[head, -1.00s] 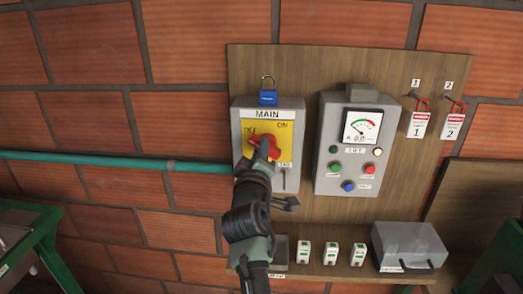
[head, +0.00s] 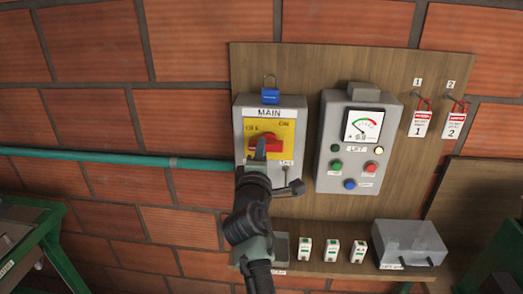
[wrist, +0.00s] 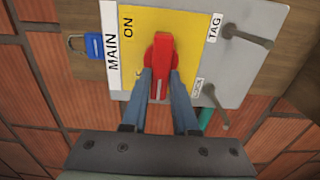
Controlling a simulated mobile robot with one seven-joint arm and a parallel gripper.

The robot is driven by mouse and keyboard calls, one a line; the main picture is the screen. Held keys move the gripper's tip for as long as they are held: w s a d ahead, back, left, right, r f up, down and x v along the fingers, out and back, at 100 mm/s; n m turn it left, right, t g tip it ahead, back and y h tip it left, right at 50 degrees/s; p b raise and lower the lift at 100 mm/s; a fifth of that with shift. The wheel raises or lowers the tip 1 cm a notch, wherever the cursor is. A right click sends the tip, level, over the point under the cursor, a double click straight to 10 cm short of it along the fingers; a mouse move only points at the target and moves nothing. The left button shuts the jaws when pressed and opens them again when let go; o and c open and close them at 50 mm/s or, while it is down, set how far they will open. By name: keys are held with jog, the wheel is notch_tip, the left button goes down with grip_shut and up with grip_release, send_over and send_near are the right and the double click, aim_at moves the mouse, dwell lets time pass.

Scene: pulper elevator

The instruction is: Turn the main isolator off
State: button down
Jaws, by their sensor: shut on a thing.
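The main isolator is a grey box (head: 240,128) labelled MAIN, with a yellow plate (head: 287,132) marked OFF at upper left and ON at upper right. Its red handle (head: 270,143) lies about level across the plate. In the wrist view the handle (wrist: 160,52) stands upright in the picture, with a white line on its lower part. My gripper (head: 260,152) is in front of the plate. In the wrist view its two fingers (wrist: 161,78) are shut on the red handle, one on each side. My gripper partly hides the lower plate in the head view.
To the right are a control box (head: 329,120) with a gauge and buttons, and two hanging tags (head: 420,124). Below, a shelf (head: 318,268) holds several small white items and a grey case (head: 410,240). A teal pipe (head: 110,156) runs left.

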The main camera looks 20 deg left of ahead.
dwell(0.3)
jog(key=c, duration=0.7)
grip_release()
jog(key=b+v, duration=0.3)
jog(key=v, duration=1)
jog(key=shift+b, duration=0.4)
